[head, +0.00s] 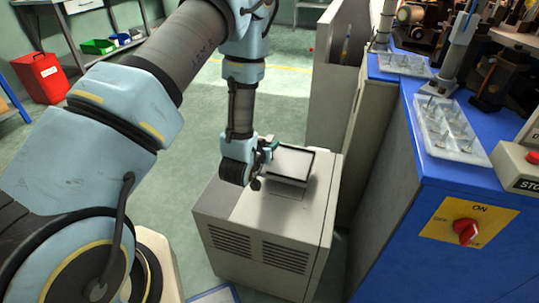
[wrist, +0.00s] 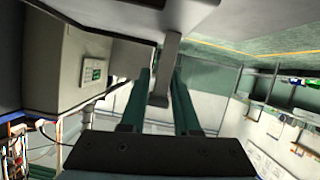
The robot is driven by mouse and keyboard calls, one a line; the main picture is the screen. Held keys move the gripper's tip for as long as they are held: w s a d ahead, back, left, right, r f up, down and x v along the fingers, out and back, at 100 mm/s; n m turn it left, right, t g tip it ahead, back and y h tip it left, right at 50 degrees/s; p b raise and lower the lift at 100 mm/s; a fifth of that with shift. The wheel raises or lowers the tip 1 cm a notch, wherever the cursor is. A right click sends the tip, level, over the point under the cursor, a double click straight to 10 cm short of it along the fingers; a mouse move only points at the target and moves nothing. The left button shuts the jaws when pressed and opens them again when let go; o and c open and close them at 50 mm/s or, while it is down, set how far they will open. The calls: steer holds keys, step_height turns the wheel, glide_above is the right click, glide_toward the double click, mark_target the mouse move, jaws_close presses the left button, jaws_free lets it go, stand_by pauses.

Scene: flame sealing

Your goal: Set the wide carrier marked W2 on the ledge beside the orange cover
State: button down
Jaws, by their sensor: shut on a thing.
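My gripper (head: 270,148) is above the top of a low grey cabinet in the head view. It is shut on the carrier (head: 291,164), a grey rectangular tray with a dark rim. In the wrist view the two green fingers (wrist: 161,95) close on a grey tab (wrist: 168,62) of the carrier, whose underside fills the upper edge. A shadow lies on the cabinet top below the carrier; I cannot tell whether they touch. No W2 mark can be read. I cannot make out an orange cover or its ledge in either view.
The grey cabinet (head: 268,224) has vents in front. To its right stands a blue-topped bench (head: 410,195) with sample trays (head: 449,128), a yellow switch plate (head: 440,222) with a red knob, and a stop box. A red bin (head: 43,78) stands far left. Green floor is open behind.

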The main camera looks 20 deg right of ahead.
step_height(320, 180, down, 4)
steer(key=shift+r, duration=0.25)
steer(key=c, duration=0.6)
jaws_free()
steer(key=shift+c, duration=0.2)
steer(key=shift+a, duration=0.1)
steer(key=v, duration=1.2)
steer(key=shift+p, duration=0.35)
